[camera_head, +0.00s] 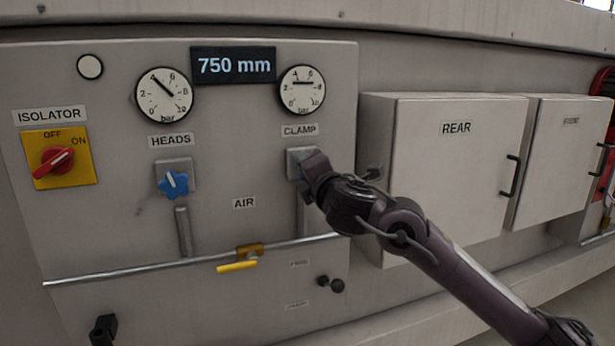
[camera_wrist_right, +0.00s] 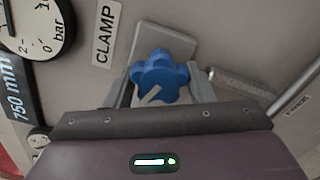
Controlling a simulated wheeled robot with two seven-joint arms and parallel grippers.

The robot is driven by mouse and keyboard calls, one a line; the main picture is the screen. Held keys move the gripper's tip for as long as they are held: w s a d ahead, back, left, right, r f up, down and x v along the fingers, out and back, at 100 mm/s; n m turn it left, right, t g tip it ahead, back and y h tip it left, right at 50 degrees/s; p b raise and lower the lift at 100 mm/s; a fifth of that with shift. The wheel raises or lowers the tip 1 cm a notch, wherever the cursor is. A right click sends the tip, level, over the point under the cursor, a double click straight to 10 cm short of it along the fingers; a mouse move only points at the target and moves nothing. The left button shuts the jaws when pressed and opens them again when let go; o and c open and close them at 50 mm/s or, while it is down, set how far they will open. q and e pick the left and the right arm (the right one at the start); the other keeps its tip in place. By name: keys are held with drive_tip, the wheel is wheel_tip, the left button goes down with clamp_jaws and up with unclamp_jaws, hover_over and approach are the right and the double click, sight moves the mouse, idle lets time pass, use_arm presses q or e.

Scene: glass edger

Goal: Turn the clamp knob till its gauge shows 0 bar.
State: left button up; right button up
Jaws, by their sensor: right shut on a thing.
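The clamp knob (camera_wrist_right: 158,72) is a blue lobed knob with a pale pointer line on a square grey plate. In the right wrist view my right gripper (camera_wrist_right: 163,92) has one finger on each side of it and is shut on it. In the head view the gripper (camera_head: 308,174) and arm hide the knob below the CLAMP label (camera_head: 299,130). The clamp gauge (camera_head: 302,90) is a round white dial; its needle lies roughly level above the dial's middle, and I cannot read it exactly. My left gripper is not in view.
Left of it are the blue heads knob (camera_head: 174,184), heads gauge (camera_head: 164,95), red isolator switch (camera_head: 53,162) and 750 mm display (camera_head: 234,65). A pipe with a yellow-handled valve (camera_head: 238,266) runs below. The REAR cabinet (camera_head: 440,175) stands out on the right, behind my arm.

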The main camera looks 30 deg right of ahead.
drive_tip(key=n, duration=0.2)
drive_tip(key=n+b, duration=0.2)
drive_tip(key=n, duration=0.1)
drive_tip(key=shift+f+n, duration=0.25)
drive_tip(key=shift+n, duration=0.05)
drive_tip(key=shift+d+n+b, duration=0.1)
drive_tip(key=shift+n+b, duration=0.6)
drive_tip(key=shift+n, duration=1.5)
drive_tip(key=shift+f, duration=0.1)
drive_tip(key=o, duration=1)
drive_tip(key=shift+s, duration=0.1)
drive_tip(key=b+v, duration=0.1)
drive_tip(key=v, duration=0.6)
drive_tip(key=shift+s, duration=0.35)
